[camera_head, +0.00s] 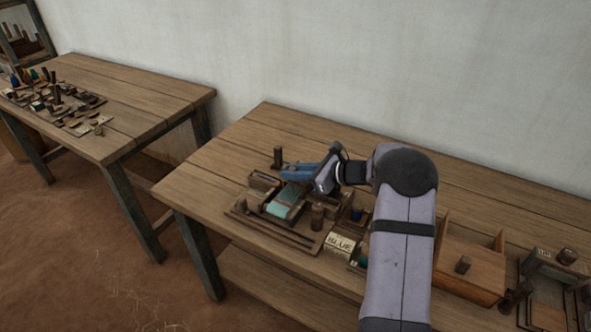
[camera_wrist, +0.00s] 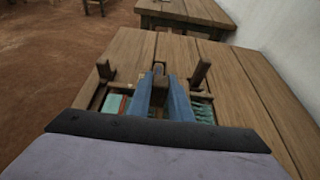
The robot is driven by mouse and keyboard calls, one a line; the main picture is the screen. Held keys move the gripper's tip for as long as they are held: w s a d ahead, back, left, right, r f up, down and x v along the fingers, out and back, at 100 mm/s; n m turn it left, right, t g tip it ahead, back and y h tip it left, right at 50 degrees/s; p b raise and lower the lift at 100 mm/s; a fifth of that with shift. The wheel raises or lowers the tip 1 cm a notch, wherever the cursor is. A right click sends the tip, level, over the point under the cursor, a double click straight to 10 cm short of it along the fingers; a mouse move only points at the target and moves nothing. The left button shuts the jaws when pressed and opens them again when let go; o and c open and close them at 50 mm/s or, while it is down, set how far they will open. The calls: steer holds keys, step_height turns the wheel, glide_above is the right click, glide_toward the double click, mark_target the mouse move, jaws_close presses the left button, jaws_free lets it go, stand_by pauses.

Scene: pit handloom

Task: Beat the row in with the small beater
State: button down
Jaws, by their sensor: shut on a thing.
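The small loom frame (camera_head: 262,218) sits on the near table, with teal cloth and threads (camera_head: 287,200) stretched in it. My gripper (camera_head: 285,171) reaches over the far side of the loom from the right, its blue fingers pointing left. In the wrist view my gripper (camera_wrist: 160,84) is shut on a brown wooden piece (camera_wrist: 159,82), which appears to be the small beater. Teal threads show on both sides of the fingers, at left (camera_wrist: 115,104) and right (camera_wrist: 203,109). The fingers hide the middle of the loom, and I cannot tell whether the beater touches the cloth.
Upright wooden posts (camera_head: 278,157) (camera_head: 317,216) stand beside the loom. A card marked BLUE (camera_head: 340,244) lies at its near right. A wooden box (camera_head: 468,268) stands farther right. The table's back left (camera_head: 275,120) is clear. Another table (camera_head: 150,95) with small items stands left.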

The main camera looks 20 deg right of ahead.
steer(key=s+a+b, duration=0.1)
steer(key=s+a, duration=0.3)
steer(key=shift+s+a+f, duration=0.15)
steer(key=shift+s+a, duration=0.05)
steer(key=shift+a, duration=0.05)
steer(key=c, duration=1.8)
jaws_free()
steer(key=shift+o, duration=0.9)
steer(key=shift+s+a, duration=0.15)
steer(key=shift+s, duration=0.05)
steer(key=shift+w, duration=0.1)
steer(key=shift+d, duration=0.2)
